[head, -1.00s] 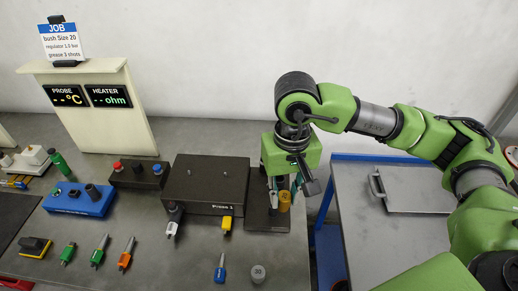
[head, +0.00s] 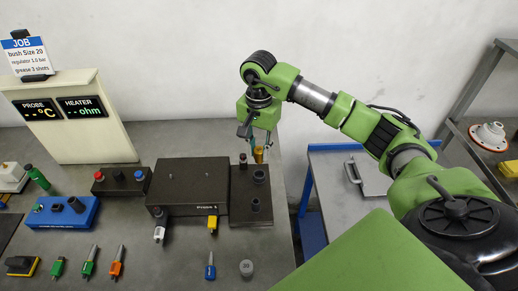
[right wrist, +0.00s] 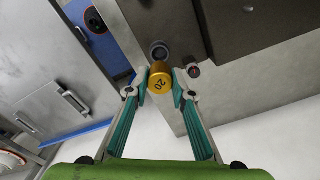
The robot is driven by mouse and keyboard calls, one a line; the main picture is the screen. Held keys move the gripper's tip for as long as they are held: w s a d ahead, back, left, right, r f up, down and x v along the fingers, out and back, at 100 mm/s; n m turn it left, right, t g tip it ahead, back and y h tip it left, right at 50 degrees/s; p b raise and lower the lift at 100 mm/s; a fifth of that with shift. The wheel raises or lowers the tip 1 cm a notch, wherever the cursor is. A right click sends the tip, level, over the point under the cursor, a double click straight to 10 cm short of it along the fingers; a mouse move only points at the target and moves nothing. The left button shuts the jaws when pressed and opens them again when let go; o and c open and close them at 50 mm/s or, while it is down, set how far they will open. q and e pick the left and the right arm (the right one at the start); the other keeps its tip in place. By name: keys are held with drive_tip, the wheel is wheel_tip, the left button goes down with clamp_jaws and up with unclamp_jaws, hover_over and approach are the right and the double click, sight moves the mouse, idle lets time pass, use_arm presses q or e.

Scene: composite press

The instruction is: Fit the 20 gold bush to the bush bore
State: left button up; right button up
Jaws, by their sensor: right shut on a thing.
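My right gripper (head: 258,150) is shut on the gold bush (head: 258,156) above the back right of the dark plate (head: 242,214). In the right wrist view the bush (right wrist: 159,80), marked 20, sits between the teal-padded fingertips (right wrist: 159,92). A dark round socket (head: 259,176) lies just in front of it on the plate; it shows as a ring (right wrist: 159,49) beside the bush in the right wrist view. A second dark cylinder (head: 254,204) stands further forward. I cannot tell which one is the bush bore. My left gripper is not in view.
A small red-topped post (head: 243,161) stands close beside the gripper. The press block (head: 187,185) is left of the plate. A grey cap marked 20 (head: 246,268) and a blue-handled tool (head: 210,268) are in front. A grey cart (head: 365,180) is at the right.

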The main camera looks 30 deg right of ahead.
sight(259, 160)
drive_tip(key=shift+f+b, duration=0.65)
drive_tip(key=shift+f, duration=0.15)
wheel_tip(259, 160, down, 4)
drive_tip(key=b, duration=0.3)
drive_tip(key=shift+r, duration=0.45)
drive_tip(key=shift+f+b, duration=1.8)
drive_tip(key=shift+b, duration=0.05)
drive_tip(key=shift+c, duration=0.2)
idle(0.6)
drive_tip(key=o, duration=1.2)
